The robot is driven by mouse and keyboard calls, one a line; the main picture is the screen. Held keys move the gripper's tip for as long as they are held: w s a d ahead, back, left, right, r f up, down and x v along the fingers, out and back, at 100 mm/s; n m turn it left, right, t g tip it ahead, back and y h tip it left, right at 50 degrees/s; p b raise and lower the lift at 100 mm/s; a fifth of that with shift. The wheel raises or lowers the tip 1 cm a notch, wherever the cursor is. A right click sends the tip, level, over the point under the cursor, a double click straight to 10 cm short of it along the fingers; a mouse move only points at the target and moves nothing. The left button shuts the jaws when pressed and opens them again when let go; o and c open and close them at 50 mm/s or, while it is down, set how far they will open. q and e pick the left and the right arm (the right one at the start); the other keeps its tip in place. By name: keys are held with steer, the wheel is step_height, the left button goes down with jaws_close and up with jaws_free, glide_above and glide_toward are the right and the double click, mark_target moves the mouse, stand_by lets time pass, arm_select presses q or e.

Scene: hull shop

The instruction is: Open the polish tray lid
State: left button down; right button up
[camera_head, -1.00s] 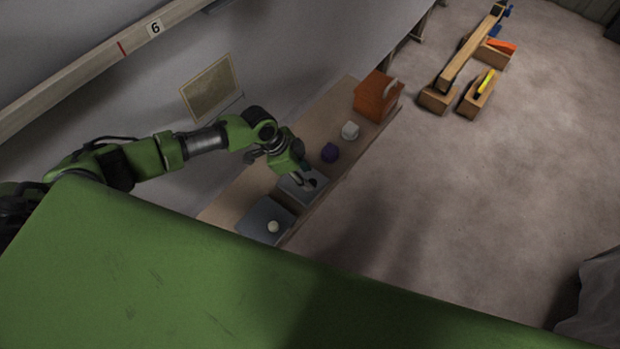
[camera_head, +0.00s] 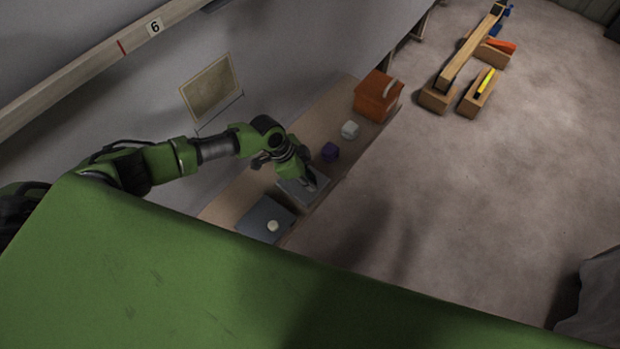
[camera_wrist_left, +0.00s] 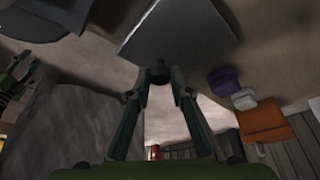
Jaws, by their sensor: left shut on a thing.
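My left gripper (camera_head: 309,178) is over a grey lidded tray (camera_head: 291,194) on the wooden bench. In the left wrist view its fingers (camera_wrist_left: 158,78) come together on a small dark knob (camera_wrist_left: 158,70). The knob is at the edge of a flat grey lid (camera_wrist_left: 185,38) in that view. The lid looks down on the tray in the head view; any small gap is hidden. A second, darker grey tray (camera_head: 255,217) with a cream knob (camera_head: 273,226) stands nearer me. My right gripper is not in view.
Beyond the tray on the bench (camera_head: 318,121) are a purple block (camera_head: 330,152), a white block (camera_head: 350,130) and an orange box (camera_head: 375,97) with a pale handle. A wall runs along the left. The floor to the right is mostly clear, with wooden beams at the back.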

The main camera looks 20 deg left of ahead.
arm_select(q)
steer(key=w+a+b, duration=0.1)
steer(key=a, duration=0.2)
steer(key=w+a+b, duration=0.1)
steer(key=a+b, duration=0.1)
steer(key=a, duration=0.1)
steer(key=w+a+b, duration=0.1)
steer(key=a+b, duration=0.1)
steer(key=a, duration=0.1)
steer(key=shift+w+f, duration=0.15)
steer(key=shift+a, duration=0.25)
steer(key=c, duration=1.8)
jaws_free()
steer(key=shift+c, duration=0.2)
steer(key=v, duration=1.2)
